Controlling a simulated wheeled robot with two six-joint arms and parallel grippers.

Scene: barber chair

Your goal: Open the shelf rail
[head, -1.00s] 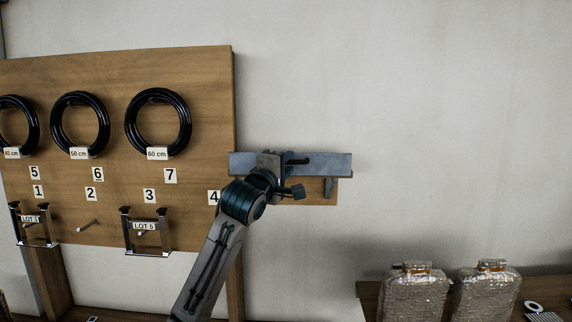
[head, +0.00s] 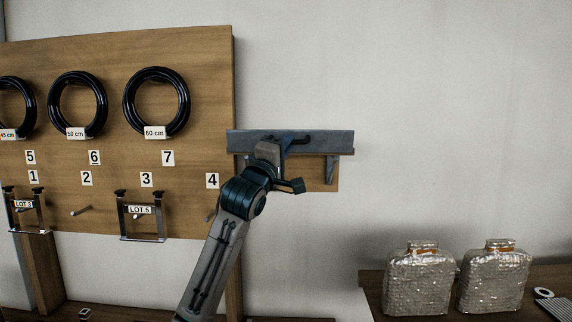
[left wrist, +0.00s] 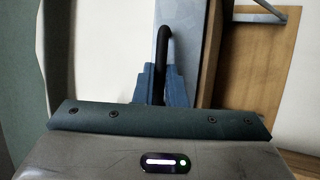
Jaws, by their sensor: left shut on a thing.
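The shelf rail (head: 335,141) is a long grey-blue bar on a small wooden backing (head: 318,178) fixed to the wall, right of the large wooden board. A dark hooked handle (head: 303,138) sits on its face. My left gripper (head: 283,145) is at the rail's middle, shut on this handle. In the left wrist view, the two blue fingers (left wrist: 161,84) close on both sides of the black handle (left wrist: 161,45), with the grey rail (left wrist: 189,35) just behind. The fingers hide part of the handle. My right gripper is not in view.
The wooden board (head: 205,90) at left holds black hose coils (head: 157,102), number tags and metal brackets (head: 143,218). Two silvery containers (head: 417,280) stand on a wooden table (head: 371,290) at lower right. The wall right of the rail is clear.

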